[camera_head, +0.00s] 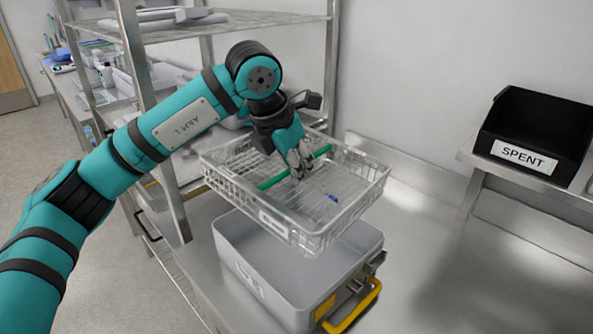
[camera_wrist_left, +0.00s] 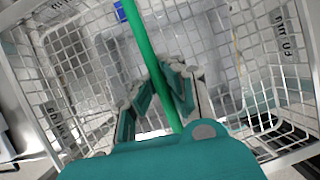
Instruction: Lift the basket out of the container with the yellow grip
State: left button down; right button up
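The wire basket (camera_head: 345,213) with a green bar (camera_head: 277,179) across it hangs above the grey container (camera_head: 275,262), tilted a little. The container stands on the metal table and has a yellow grip (camera_head: 357,309) at its front right. My left gripper (camera_head: 300,164) is at the green bar, inside the basket. In the left wrist view, the green bar (camera_wrist_left: 138,48) passes between the fingers (camera_wrist_left: 162,108), which look closed around it. My right gripper is in neither view.
A black bin labelled SPENT (camera_head: 537,132) stands on a shelf at the right. A metal rack (camera_head: 168,150) stands close at the left behind my arm. The table (camera_head: 440,270) right of the container is clear.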

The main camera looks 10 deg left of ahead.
pick_arm(q)
jog(key=shift+r+p, duration=2.75)
jog(key=shift+r, duration=1.95)
jog(key=shift+f, duration=0.1)
